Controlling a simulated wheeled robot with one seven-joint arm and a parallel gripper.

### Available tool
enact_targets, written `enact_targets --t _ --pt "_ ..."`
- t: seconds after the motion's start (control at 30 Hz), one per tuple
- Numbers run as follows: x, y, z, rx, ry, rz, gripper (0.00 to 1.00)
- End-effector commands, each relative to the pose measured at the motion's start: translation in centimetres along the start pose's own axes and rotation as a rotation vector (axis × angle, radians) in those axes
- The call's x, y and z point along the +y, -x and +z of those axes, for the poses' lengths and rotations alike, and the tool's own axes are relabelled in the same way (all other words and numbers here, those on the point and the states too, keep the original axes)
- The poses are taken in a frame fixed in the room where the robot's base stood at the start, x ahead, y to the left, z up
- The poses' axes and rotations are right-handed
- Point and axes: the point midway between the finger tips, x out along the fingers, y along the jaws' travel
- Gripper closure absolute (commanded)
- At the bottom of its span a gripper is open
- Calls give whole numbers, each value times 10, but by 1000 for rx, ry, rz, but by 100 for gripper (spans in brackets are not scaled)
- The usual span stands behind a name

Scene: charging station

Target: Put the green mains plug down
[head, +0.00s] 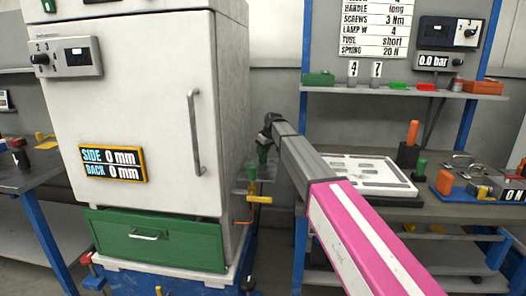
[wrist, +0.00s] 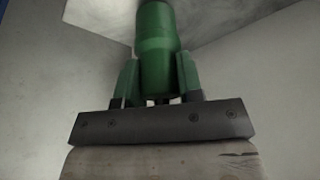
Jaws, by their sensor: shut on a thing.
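In the head view my gripper (head: 264,143) is small and dark, at the far end of my arm, beside the right side of the white cabinet. A small green part shows there, too small to tell plug from fingers. The plug's far end and whatever it may touch are not clear.
The white cabinet (head: 150,90) with a green drawer (head: 155,240) stands close on the left. A yellow-handled part (head: 259,199) sits low beside it. A workbench with a white panel (head: 365,172) and a shelf (head: 390,91) stand on the right.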

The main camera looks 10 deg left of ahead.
Motion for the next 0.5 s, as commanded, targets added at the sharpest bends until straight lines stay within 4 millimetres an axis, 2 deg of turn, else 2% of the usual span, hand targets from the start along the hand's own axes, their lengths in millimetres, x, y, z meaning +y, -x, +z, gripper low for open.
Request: enact_targets --t 0.2,0.23,0.3,0.5 --pt "0 -2 1 -1 0 0 91" --pt "0 -3 1 -1 0 0 63" --pt "0 -2 1 -1 0 0 40" --pt "0 -2 1 -1 0 0 40"
